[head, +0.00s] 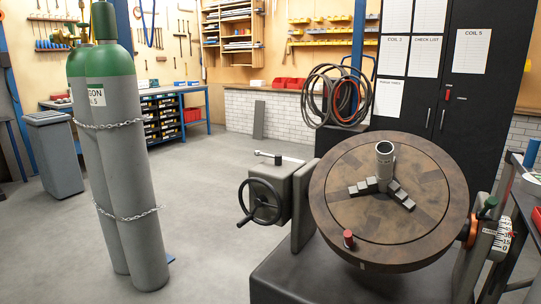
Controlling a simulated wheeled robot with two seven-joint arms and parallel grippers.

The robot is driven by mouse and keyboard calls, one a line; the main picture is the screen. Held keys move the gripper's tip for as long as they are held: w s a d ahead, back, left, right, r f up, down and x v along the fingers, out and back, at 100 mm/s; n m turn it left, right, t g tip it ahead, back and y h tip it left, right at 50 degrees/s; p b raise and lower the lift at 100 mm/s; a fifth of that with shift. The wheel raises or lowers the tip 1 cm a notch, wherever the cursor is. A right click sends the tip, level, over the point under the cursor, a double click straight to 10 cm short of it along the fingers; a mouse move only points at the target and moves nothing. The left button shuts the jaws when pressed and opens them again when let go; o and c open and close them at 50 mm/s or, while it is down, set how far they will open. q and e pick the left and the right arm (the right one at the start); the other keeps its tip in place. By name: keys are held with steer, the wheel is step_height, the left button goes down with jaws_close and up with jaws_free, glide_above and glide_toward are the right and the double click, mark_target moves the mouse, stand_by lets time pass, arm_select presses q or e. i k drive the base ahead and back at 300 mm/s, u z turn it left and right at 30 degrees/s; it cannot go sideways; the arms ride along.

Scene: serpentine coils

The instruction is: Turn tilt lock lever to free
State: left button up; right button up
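A positioner with a round brown tilting table (335,215) stands at the right front, its top tipped toward me. A bar-shaped handle (280,158) lies on top of the gearbox at left. Neither of my grippers is in view.
A black handwheel (260,203) is on the gearbox's left. A red knob (348,238) and a metal tube (385,162) in jaws are on the table. Chained gas cylinders (120,180) stand at left. A dark bench (520,195) crowds the right edge. The middle floor is clear.

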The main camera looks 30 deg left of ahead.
mark_target(278, 158)
steer(key=u, duration=0.45)
steer(key=k, duration=0.5)
steer(key=u, duration=1)
steer(key=i, duration=1.6)
steer(key=z, duration=1)
